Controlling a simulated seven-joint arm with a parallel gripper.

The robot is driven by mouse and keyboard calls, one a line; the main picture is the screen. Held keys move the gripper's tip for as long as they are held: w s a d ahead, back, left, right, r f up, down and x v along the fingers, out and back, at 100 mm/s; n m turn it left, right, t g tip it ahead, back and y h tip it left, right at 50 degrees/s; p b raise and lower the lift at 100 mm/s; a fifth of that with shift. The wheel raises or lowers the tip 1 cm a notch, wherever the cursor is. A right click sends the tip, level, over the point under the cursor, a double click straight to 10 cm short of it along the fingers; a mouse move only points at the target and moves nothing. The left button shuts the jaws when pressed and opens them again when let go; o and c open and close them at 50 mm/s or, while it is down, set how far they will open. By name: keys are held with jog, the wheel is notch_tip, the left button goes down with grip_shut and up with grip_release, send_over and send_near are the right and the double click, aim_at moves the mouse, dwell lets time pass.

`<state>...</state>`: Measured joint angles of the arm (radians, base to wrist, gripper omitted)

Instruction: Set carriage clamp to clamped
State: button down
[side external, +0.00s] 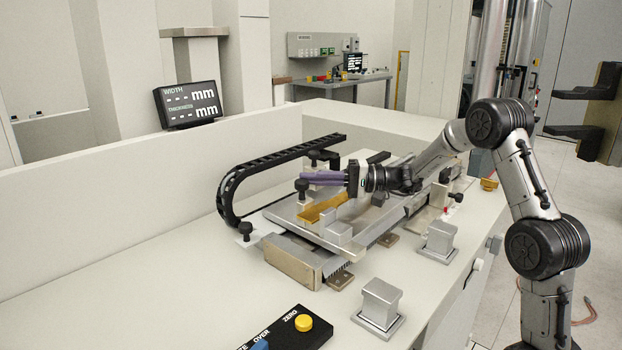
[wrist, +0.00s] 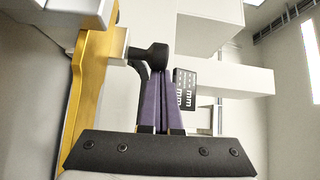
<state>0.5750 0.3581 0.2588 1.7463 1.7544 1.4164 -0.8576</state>
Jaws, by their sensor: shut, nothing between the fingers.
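My gripper (side external: 308,177) has purple fingers and reaches from the right over the measuring carriage (side external: 343,237). The fingers lie together, with nothing between them; they also show in the wrist view (wrist: 172,72). A black clamp knob (side external: 301,185) on a pale post stands right by the fingertips. In the wrist view the black knob (wrist: 152,55) is just beyond and left of the tips; I cannot tell whether they touch. A gold-coloured bar (side external: 325,208) lies on the carriage below the fingers. No marking shows whether the clamp is clamped.
A black cable chain (side external: 228,190) curves behind and left of the carriage. Another black knob (side external: 245,229) stands at its left. Two metal blocks (side external: 380,302) (side external: 440,238) and a button panel (side external: 290,330) are in front. A display (side external: 187,104) shows dashes. The left bench top is clear.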

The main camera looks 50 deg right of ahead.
jog(key=v, duration=1)
jog(key=s+a+r+n+g+y, duration=0.1)
jog(key=a+r+n+g, duration=0.15)
jog(key=a, duration=0.35)
jog(key=a+r+n+g+y, duration=0.1)
jog(key=a+r+n, duration=0.1)
jog(key=a+r, duration=0.25)
jog(key=s+a+f+n+g+h, duration=0.25)
jog(key=s+a+n+g, duration=0.4)
jog(key=s+a, duration=0.95)
jog(key=s+f+h, duration=0.4)
jog(key=s+h, duration=0.1)
jog(key=s, duration=0.3)
jog(key=s+d+f+m+t+h, duration=0.1)
jog(key=d+f+h, duration=0.1)
jog(key=d, duration=0.4)
jog(key=s+d+f+m+t+h, duration=0.1)
jog(key=d+f+h, duration=0.2)
jog(key=d+h, duration=0.2)
jog(key=shift+s+d+f, duration=0.3)
jog(key=shift+d, duration=0.2)
